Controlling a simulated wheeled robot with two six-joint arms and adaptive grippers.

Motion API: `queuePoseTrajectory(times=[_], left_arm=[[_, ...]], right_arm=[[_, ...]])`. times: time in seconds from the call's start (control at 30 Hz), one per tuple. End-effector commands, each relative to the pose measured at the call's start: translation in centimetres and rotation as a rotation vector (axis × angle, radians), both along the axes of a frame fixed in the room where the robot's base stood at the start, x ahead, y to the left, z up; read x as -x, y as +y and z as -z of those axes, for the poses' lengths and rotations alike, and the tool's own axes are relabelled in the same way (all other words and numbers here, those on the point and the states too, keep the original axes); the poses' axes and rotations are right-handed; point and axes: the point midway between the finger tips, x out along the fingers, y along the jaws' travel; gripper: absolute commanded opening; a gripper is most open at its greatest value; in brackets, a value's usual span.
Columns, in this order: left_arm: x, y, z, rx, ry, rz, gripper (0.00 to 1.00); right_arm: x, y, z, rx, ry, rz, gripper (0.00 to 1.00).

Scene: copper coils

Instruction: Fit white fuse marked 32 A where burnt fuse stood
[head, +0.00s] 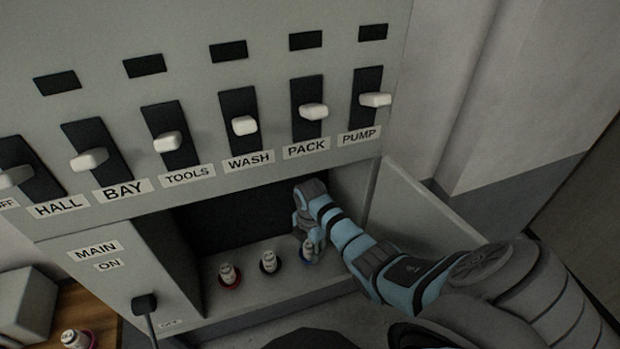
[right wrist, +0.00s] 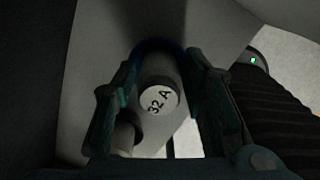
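A white fuse marked 32 A (right wrist: 158,98) stands between the fingers of my right gripper in the right wrist view. In the head view this fuse (head: 309,250) is at the blue ring (head: 307,260), right of two other fuses in the recess. My right gripper (head: 309,236) is around it from above; a finger hides part of it. The fingers (right wrist: 162,75) are close to the fuse on both sides; I cannot tell whether they press on it. Whether the fuse is fully seated is unclear. My left gripper is not in view.
In the recess stand a fuse (head: 228,273) in a red ring and a fuse (head: 268,262) in a black ring. Another fuse (head: 74,339) is on the wooden surface at lower left. A main lever (head: 145,304) sticks out left of the recess. An open flap (head: 415,205) borders the right.

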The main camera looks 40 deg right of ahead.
Motion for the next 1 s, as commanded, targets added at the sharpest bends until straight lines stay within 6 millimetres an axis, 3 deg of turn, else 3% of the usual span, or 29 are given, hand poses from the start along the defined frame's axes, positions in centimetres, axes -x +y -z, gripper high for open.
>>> queuePoseTrajectory(times=[0.33, 0.7, 1.0], left_arm=[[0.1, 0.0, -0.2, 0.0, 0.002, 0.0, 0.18], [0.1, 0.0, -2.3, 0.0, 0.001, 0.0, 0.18], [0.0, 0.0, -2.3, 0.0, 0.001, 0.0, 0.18]], right_arm=[[0.0, 0.0, -0.3, 0.0, 0.0, 0.0, 0.5], [0.0, 0.0, -7.5, 0.0, -0.002, 0.001, 0.5], [0.0, 0.0, -8.3, 0.0, 0.0, 0.001, 0.5]])
